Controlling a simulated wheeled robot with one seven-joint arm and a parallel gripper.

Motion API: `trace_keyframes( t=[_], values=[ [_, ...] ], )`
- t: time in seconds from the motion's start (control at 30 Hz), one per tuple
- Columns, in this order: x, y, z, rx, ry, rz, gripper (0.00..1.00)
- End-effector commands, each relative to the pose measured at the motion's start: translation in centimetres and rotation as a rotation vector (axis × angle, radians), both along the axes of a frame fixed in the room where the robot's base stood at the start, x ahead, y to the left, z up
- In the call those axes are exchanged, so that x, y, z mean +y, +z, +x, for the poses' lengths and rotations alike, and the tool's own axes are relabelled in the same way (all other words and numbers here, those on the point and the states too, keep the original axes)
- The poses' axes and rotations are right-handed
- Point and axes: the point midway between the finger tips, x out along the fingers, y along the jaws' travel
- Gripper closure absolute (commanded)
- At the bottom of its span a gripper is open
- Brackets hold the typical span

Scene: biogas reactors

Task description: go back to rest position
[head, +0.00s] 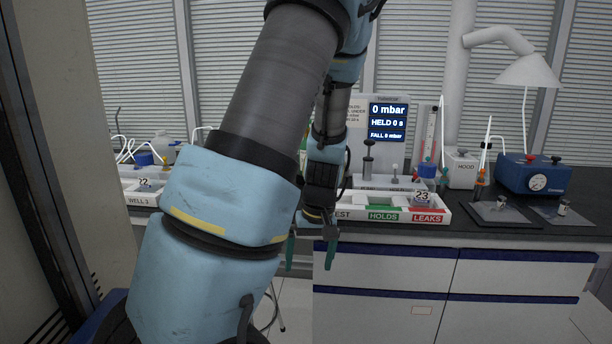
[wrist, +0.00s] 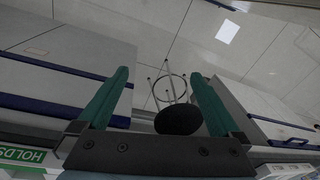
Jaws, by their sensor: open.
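My gripper (head: 311,250) hangs in front of the bench edge, its two green fingers pointing down. The fingers are apart, with nothing between them. In the wrist view my gripper (wrist: 164,105) is also open and empty, and a stool (wrist: 178,119) with a dark round seat shows beyond it on the floor. My blue and grey arm fills the middle of the head view and hides part of the bench.
The dark bench (head: 510,229) has white drawers (head: 385,285) below. On it stand a tray (head: 380,215) marked HOLDS and LEAKS, a display panel (head: 388,122) reading 0 mbar, a blue gauge box (head: 535,175) and metal plates (head: 497,213). A wall panel (head: 100,110) stands close at left.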

Motion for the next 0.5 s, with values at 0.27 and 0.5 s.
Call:
trace_keyframes(
  t=[0.27,0.5],
  values=[
    [4.3,4.5,-4.1,-0.007,-0.128,-0.119,0.0],
    [6.8,7.1,-6.8,-0.052,-0.239,-0.122,0.0]
  ],
)
